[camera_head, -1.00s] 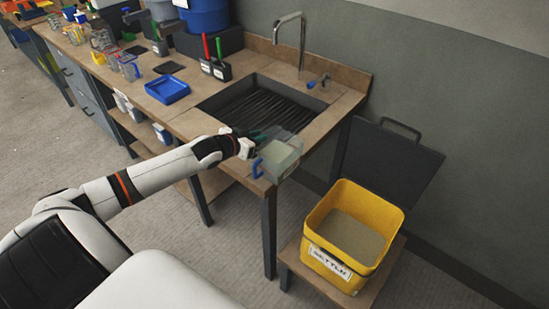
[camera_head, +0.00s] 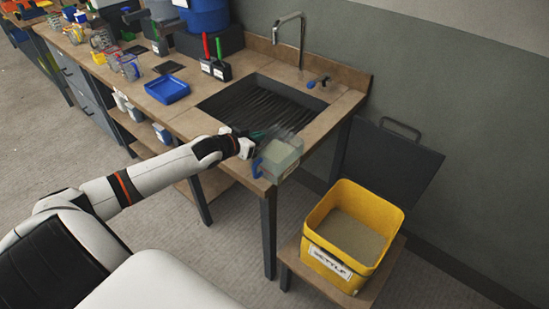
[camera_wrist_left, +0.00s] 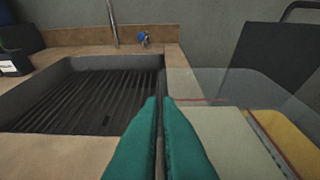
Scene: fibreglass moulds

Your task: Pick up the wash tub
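The wash tub (camera_head: 284,157) is clear, with pale grey-green contents and a blue handle. In the head view it is at the front right corner of the sink counter; I cannot tell whether its base touches the counter. My left gripper (camera_head: 262,134) is at the tub's back left side. In the left wrist view its teal fingers (camera_wrist_left: 160,100) are almost together, with a thin gap, along the near edge of the tub (camera_wrist_left: 230,138). They appear shut on its thin wall, though the contact is hard to see. My right gripper is out of view.
A dark ribbed sink (camera_head: 260,105) lies behind the tub. A yellow bucket (camera_head: 325,255) labelled SETTLE stands on a low stand to the right, with a dark lid (camera_head: 390,160) behind it. A blue tray (camera_head: 167,90) and several beakers are farther left.

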